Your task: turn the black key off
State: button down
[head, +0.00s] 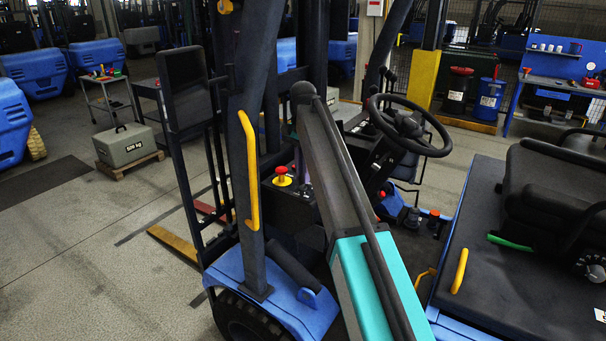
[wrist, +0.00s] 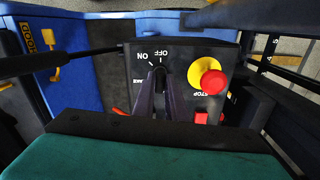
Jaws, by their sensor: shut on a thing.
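The black key (wrist: 159,71) sits in the dark panel (wrist: 135,70) of the forklift, below the printed ON and OFF marks in the wrist view. My gripper (wrist: 161,82) is shut on the key, its two dark fingers close together and covering most of it. Which mark the key points at cannot be told clearly.
A red mushroom stop button on a yellow base (wrist: 207,76) stands close right of my fingers. In the head view, a steering wheel (head: 408,125) is right of my arm, and a black post with a yellow handle (head: 249,170) is left. A seat (head: 545,190) is at right.

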jog(key=shift+n, duration=0.7)
jog(key=c, duration=1.8)
grip_release()
jog(key=shift+r, duration=0.2)
notch_tip(320, 180, up, 9)
jog(key=shift+f+b, duration=0.1)
jog(key=shift+b, duration=1)
jog(key=shift+a+r+p, duration=0.1)
jog(key=shift+r+p, duration=1.9)
jog(key=shift+r, duration=0.3)
